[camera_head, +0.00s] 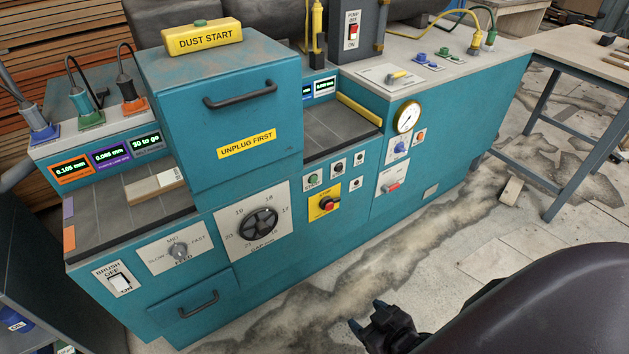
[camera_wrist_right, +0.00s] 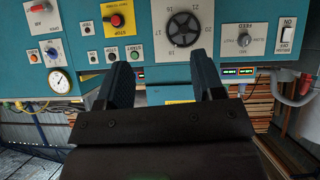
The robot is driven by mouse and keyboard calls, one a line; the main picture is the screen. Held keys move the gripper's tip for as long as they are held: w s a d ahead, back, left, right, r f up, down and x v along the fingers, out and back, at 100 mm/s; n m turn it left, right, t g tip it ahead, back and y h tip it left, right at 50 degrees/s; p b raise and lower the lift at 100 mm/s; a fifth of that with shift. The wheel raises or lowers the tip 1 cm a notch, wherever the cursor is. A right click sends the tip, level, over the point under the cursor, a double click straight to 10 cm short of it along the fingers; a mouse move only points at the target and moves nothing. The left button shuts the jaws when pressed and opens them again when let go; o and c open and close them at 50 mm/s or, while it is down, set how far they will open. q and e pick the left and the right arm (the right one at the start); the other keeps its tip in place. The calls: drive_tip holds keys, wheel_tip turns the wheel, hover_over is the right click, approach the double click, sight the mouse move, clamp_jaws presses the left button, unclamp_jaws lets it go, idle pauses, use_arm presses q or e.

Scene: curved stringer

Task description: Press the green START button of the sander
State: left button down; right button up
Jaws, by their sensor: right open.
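The sander is a teal machine (camera_head: 262,290) across the left and middle of the head view. Its green START button (camera_head: 312,179) is on a small light plate on the front panel, above a red knob on a yellow plate. My right gripper (camera_head: 385,326) is open and empty, low in front of the machine and apart from the panel. Its two fingers (camera_wrist_right: 163,75) also show in the wrist view. My left gripper is not in view.
Beside START are other small button plates (camera_head: 337,168). The yellow plate with the red knob (camera_head: 324,203) and the gap dial (camera_head: 260,222) are close by. A separate DUST START box (camera_head: 202,37) with a green button is on top. Floor (camera_head: 455,270) before the machine is mostly clear.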

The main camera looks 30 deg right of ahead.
clamp_jaws()
drive_tip(key=shift+r, duration=0.1)
idle(1.4)
